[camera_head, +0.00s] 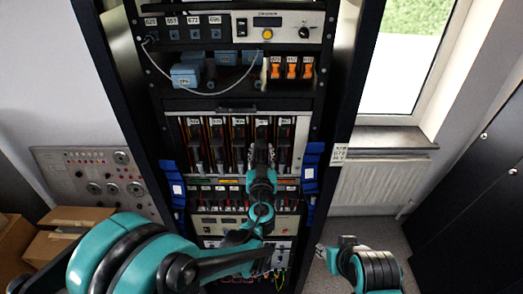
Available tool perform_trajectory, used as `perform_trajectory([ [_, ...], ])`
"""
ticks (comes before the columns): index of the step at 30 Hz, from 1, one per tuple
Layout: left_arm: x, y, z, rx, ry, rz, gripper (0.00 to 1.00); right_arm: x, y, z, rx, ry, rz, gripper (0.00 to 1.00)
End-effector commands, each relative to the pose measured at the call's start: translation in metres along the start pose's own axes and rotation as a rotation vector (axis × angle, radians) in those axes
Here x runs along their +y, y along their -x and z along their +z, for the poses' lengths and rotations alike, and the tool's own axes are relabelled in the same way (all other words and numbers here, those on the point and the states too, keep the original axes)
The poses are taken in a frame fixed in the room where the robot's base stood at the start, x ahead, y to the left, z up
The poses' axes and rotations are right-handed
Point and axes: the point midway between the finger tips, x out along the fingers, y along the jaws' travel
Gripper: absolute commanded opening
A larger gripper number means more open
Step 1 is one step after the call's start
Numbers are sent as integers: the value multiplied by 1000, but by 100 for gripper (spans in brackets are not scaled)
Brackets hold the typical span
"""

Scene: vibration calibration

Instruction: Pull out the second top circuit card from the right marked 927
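The row of upright circuit cards stands in a card cage (177,118) in the middle of the rack, each with a small white label on top. The labels are too small to read surely. The second card from the right (262,127) shows its label and upper part; its lower part is hidden behind my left gripper. My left gripper (262,152) points up the rack in front of that card. Contact and finger opening cannot be made out. My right gripper (333,250) is low at the right of the rack, away from the cards.
Blue modules (185,76) and orange connectors (292,68) sit on shelves above the cards, with a grey cable (205,93) hanging there. Blue handles (312,165) flank the cage. Cardboard boxes (75,217) are at the left, a radiator (370,185) at the right.

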Motion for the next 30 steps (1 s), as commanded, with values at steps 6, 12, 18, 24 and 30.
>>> perform_trajectory([
  [6, 0, -3, 0, 0, 0, 0, 35, 0, 0, 0, 0, 0, 0, 37],
  [12, 0, -3, 0, 0, 0, 0, 4, 0, 0, 0, 0, 0, 0, 37],
  [18, 0, -2, 0, 0, 0, 0, 0, 0, 0, 0, 0, 0, 0, 37],
  [24, 1, 25, 1, 0, 0, 3, 0, 0, -6, 4, 0, 0, 0, 37],
  [30, 1, 75, 1, 0, 0, 4, 0, 0, -12, 9, 0, 0, 0, 37],
])
